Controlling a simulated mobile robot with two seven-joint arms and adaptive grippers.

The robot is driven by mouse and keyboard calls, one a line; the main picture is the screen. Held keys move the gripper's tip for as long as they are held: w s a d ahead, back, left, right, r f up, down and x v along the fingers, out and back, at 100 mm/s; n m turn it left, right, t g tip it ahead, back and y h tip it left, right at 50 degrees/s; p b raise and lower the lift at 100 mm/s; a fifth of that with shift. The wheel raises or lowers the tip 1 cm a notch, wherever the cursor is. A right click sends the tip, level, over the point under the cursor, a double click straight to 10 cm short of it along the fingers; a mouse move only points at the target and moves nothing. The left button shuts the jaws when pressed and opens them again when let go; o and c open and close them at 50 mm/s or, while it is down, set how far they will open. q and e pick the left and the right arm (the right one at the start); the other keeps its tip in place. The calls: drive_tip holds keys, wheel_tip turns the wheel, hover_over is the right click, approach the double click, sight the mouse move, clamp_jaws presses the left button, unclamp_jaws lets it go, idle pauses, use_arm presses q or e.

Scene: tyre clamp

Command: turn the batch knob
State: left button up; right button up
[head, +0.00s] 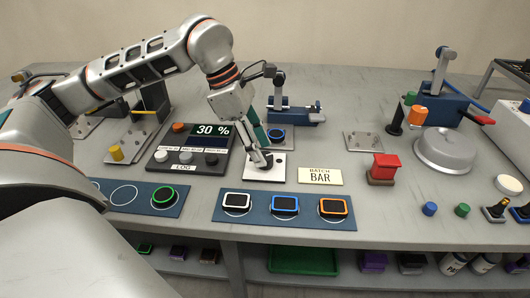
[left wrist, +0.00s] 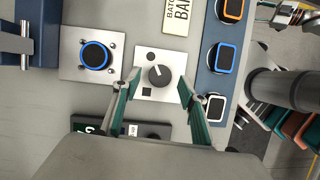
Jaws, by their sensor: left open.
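The batch knob (left wrist: 159,76) is a dark round knob with a white pointer line, on a pale square plate (left wrist: 150,58). In the head view the plate (head: 279,172) lies right of the display box, and my gripper largely covers the knob. My left gripper (head: 262,160) points down over the plate. In the left wrist view its green-sided fingers (left wrist: 158,84) are open, one on each side of the knob, with gaps visible. I cannot tell whether the fingertips are level with it.
A "BATCH BAR" label (head: 320,176) lies right of the plate. A box (head: 190,150) with a "30 %" display stands to the left. A blue mat (head: 262,212) with several framed dark pads lies in front. A blue-ringed pad (left wrist: 95,55) and a clamp (head: 290,110) are behind.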

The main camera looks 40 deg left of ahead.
use_arm(q)
drive_tip(key=shift+w+d+f, duration=0.1)
drive_tip(key=shift+d+f, duration=0.1)
drive_tip(key=shift+f, duration=0.35)
drive_tip(key=shift+w+d+f, duration=0.1)
drive_tip(key=shift+d+f, duration=0.05)
drive_tip(key=shift+f, duration=0.15)
use_arm(e)
drive_tip(key=shift+w+r, duration=0.25)
drive_tip(key=shift+w, duration=0.05)
use_arm(q)
drive_tip(key=shift+c, duration=0.2)
drive_tip(key=c, duration=1)
drive_tip(key=shift+c, duration=0.2)
use_arm(e)
drive_tip(key=shift+f, duration=0.15)
